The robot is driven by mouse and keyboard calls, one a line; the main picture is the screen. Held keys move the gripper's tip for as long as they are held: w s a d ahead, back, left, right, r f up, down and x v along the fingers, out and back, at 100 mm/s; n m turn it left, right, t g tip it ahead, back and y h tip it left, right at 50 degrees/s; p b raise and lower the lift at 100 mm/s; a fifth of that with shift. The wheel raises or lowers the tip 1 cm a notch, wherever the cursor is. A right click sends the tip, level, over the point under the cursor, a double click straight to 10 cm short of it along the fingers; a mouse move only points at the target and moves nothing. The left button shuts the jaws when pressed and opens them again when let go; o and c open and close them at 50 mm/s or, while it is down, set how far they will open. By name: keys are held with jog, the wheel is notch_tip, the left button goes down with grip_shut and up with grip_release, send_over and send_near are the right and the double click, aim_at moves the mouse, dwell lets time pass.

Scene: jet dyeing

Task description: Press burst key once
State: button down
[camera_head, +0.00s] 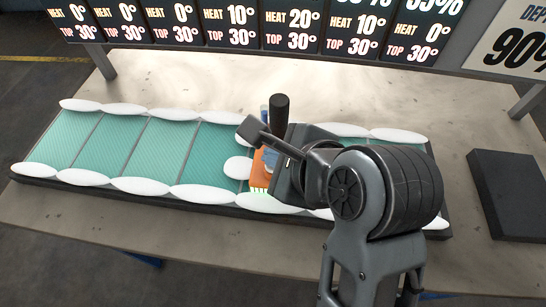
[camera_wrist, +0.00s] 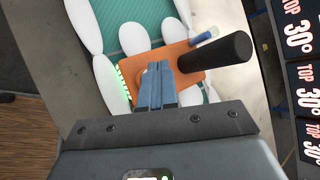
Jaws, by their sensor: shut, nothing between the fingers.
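An orange plate-like device (camera_head: 258,176) sits on the teal panel bed, partly hidden behind my arm in the head view. It also shows in the wrist view (camera_wrist: 187,69), with a black handle (camera_wrist: 215,60), a small blue-and-white cylinder (camera_wrist: 204,38) and a green-lit strip (camera_wrist: 125,84) at one edge. My gripper (camera_wrist: 157,68) is shut and empty, its blue-grey fingertips over the orange face. A small pale round part (camera_wrist: 143,73) shows beside the fingertips, partly covered. I cannot tell whether it is the burst key, or whether the fingers touch anything.
White oval pads (camera_head: 140,186) line both long edges of the teal bed (camera_head: 115,150), which lies on a grey table (camera_head: 170,88). A dark block (camera_head: 510,185) lies at right. Display boards (camera_head: 230,22) stand along the back. The table's front left is clear.

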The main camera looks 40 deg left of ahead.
dwell(0.5)
jog(key=shift+r+p, duration=0.9)
jog(key=shift+p, duration=0.35)
jog(key=shift+r, duration=0.1)
notch_tip(320, 180, up, 3)
jog(key=p, duration=0.3)
jog(key=shift+f, duration=0.2)
notch_tip(320, 180, up, 2)
jog(key=shift+r+p, duration=0.1)
jog(key=shift+p, duration=0.2)
